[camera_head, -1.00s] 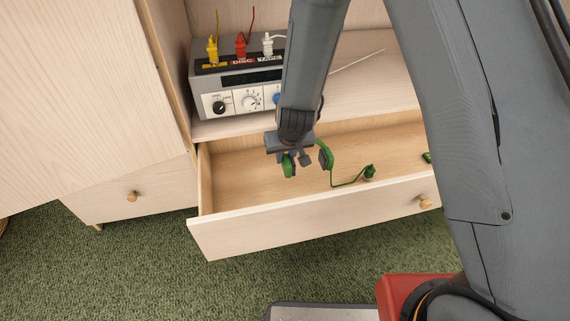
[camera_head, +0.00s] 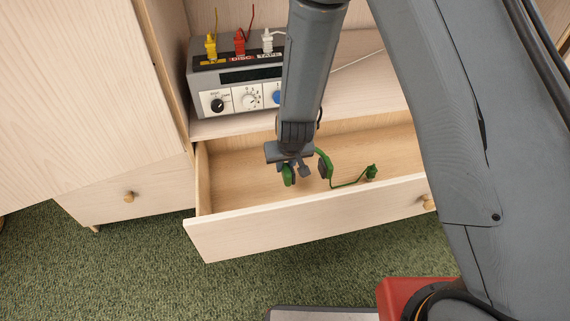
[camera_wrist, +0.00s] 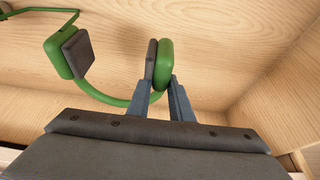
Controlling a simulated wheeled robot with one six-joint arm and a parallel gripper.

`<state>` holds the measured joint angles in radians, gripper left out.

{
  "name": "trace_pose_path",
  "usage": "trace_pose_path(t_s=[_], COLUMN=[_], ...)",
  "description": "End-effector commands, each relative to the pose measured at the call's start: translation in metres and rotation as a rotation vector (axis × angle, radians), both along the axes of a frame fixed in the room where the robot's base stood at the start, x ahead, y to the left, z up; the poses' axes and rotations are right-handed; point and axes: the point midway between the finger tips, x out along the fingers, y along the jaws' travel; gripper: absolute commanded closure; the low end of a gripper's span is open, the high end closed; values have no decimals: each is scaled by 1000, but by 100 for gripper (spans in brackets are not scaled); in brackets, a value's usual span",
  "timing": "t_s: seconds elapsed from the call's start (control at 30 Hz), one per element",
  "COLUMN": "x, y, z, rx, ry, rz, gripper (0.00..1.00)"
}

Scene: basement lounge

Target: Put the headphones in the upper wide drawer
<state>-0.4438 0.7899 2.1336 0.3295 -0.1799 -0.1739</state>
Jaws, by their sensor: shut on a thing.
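The green headphones with dark pads (camera_head: 324,160) are in the open wide drawer (camera_head: 300,228), at or just above its floor; the exact gap is unclear. My gripper (camera_head: 295,171) points down into the drawer near its left end. In the wrist view, my gripper (camera_wrist: 167,84) is shut on one ear cup of the headphones (camera_wrist: 165,62). The band curves left to the other ear cup, and a thin green piece runs on from there to the upper left. In the head view that thin piece ends in a small green part to the right.
A grey audio unit (camera_head: 231,77) with knobs and coloured plugs stands on the shelf above the drawer. A closed drawer (camera_head: 128,188) with a round knob is at the left. My arm hides the drawer's right end. Green carpet (camera_head: 120,265) lies in front.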

Motion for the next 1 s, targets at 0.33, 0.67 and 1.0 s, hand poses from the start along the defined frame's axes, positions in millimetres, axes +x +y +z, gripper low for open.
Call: trace_pose_path(t_s=[0.33,0.67,1.0], x=[0,-5,-32], y=[0,-1,-9], z=[1,29,96], rx=[0,1,1], ry=[0,-3,-2], rz=[0,0,0], gripper=[62,62,62])
